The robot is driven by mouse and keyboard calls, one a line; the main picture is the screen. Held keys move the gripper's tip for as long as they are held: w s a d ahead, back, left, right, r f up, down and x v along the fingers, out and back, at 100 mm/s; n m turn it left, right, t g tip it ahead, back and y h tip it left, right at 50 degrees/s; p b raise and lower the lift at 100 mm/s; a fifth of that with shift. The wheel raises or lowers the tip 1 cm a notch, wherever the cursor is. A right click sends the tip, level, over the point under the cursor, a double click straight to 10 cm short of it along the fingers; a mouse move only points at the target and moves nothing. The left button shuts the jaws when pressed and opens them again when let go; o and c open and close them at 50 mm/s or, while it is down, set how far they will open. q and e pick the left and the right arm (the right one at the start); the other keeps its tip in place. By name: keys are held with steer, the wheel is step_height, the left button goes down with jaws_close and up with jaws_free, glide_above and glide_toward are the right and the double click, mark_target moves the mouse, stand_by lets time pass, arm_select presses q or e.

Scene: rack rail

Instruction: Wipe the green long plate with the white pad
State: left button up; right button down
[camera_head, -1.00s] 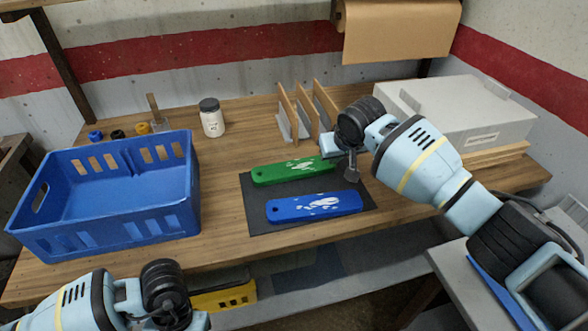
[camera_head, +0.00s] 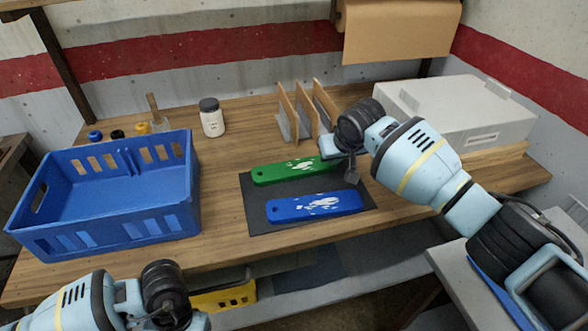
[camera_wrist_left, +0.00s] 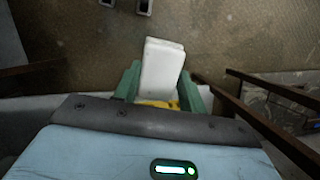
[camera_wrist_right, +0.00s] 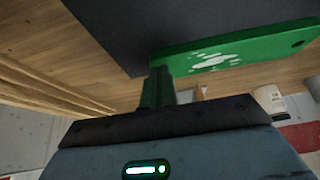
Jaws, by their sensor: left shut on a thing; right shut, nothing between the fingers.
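The green long plate (camera_head: 285,172) lies on a dark mat (camera_head: 238,222) with white smudges toward its right part. It also shows in the right wrist view (camera_wrist_right: 250,42). My right gripper (camera_wrist_right: 157,72) is shut and empty, its fingertips at the plate's right end; I cannot tell whether they touch it. In the head view my right wrist (camera_head: 352,170) partly hides that end. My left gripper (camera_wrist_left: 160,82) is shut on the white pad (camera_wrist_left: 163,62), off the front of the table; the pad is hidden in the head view.
A blue plate (camera_head: 285,210) with white smudges lies in front of the green one. A blue crate (camera_head: 75,240) stands left, a white jar (camera_head: 212,123) and wooden dividers (camera_head: 303,95) behind, a grey box (camera_head: 465,125) right. Table between crate and mat is clear.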

arm_select(q)
steer(key=shift+f, duration=0.1)
arm_select(e)
steer(key=shift+f, duration=0.25)
steer(key=shift+r, duration=0.1)
